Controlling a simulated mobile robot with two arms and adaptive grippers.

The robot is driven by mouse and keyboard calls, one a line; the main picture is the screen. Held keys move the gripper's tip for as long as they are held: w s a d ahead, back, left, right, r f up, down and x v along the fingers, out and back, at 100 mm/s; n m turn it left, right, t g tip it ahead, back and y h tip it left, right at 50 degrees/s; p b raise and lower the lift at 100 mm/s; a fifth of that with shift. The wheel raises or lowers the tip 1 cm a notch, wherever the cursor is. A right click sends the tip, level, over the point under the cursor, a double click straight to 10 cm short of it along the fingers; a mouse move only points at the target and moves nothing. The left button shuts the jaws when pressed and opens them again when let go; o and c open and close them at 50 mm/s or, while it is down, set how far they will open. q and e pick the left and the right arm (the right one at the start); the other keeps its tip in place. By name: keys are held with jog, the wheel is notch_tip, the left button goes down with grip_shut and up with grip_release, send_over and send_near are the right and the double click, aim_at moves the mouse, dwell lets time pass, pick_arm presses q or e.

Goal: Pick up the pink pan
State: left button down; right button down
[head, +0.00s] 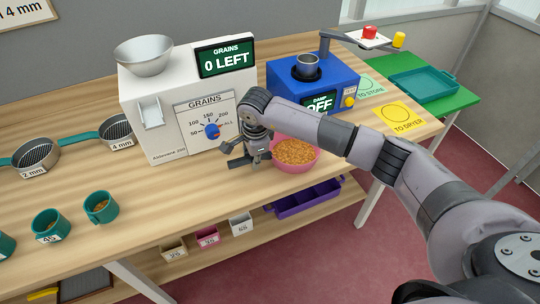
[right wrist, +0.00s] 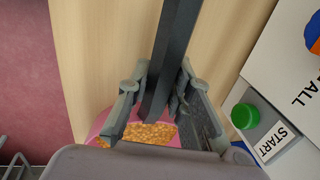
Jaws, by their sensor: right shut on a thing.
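The pink pan (head: 296,168) is near the front edge of the table, in front of the grain counter, full of golden grains. My right gripper (head: 250,158) is at the pan's left side, shut on its dark handle. In the right wrist view the handle (right wrist: 172,60) runs between the two fingers (right wrist: 158,100), and part of the pan's pink rim (right wrist: 100,125) and grains show below. I cannot tell whether the pan touches the table. My left gripper is not in view.
The white grain counter (head: 163,128) stands behind the gripper, its display reading 0 LEFT. A blue device (head: 285,92) is behind the pan. A yellow TO DRYER mat (head: 404,118) lies to the right. Teal cups (head: 101,208) and sieves (head: 36,157) are at left.

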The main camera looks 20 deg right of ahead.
jog(key=shift+r, duration=0.2)
notch_tip(320, 180, up, 20)
jog(key=b, duration=0.5)
jog(key=shift+f, duration=0.25)
dwell(0.4)
jog(key=shift+r, duration=0.1)
jog(key=c, duration=2)
grip_release()
grip_shut()
